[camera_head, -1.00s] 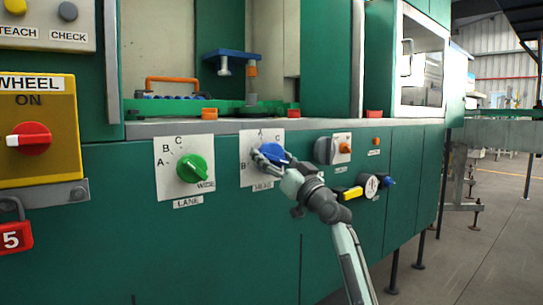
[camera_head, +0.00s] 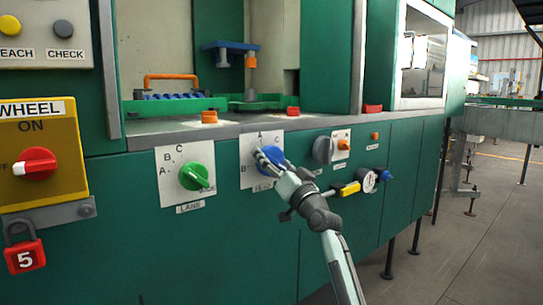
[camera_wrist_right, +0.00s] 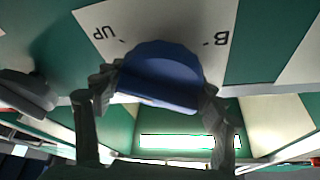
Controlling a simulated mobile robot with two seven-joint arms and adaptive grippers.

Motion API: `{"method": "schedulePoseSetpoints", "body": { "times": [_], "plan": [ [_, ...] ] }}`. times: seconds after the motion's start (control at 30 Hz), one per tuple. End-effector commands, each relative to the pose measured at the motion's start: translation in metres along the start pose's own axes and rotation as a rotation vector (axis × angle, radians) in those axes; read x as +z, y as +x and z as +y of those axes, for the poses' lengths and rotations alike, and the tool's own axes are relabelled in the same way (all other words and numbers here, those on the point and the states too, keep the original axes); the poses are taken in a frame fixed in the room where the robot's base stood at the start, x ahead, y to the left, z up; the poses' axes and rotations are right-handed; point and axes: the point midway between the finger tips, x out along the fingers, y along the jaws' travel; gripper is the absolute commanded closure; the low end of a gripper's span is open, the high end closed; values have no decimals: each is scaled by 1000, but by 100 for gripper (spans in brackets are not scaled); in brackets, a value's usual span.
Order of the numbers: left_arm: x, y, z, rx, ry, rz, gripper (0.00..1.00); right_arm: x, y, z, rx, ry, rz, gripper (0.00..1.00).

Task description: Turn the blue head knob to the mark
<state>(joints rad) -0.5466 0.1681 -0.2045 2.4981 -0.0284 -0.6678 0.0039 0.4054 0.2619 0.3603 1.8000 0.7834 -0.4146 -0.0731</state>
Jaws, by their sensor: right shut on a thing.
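The blue head knob (camera_head: 271,155) sits on a white label plate with letters A, B and C, on the green machine front. In the right wrist view the blue knob (camera_wrist_right: 160,75) fills the space between the two fingers, with "B" and "UP" on the plate behind it. My right gripper (camera_head: 266,162) is shut on the knob, one finger on each side (camera_wrist_right: 160,92). The fingers and wrist hide part of the plate and its lower label. Which mark the knob points to cannot be told. My left gripper is not in view.
A green lane knob (camera_head: 195,176) is left of the blue one. A yellow wheel switch box (camera_head: 40,150) and red padlock (camera_head: 24,258) are far left.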

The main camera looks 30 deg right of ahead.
Motion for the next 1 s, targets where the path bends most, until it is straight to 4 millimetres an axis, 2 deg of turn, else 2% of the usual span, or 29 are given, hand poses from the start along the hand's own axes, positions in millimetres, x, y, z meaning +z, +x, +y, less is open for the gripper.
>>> {"method": "schedulePoseSetpoints", "body": {
  "times": [0.3, 0.33, 0.5, 0.83, 1.0],
  "plan": [
    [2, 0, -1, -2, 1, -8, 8, 0, 0, 0, 0, 2, 1, 59],
    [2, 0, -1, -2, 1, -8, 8, 0, 0, 0, 0, 2, 1, 26],
    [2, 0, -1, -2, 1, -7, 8, 0, 0, 0, 0, 1, 0, 8],
    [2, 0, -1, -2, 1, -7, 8, 0, -2, 0, 0, 0, 0, 8],
    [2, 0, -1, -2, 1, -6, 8, 1, -22, 1, 1, 0, -1, 8]
  ]
}}
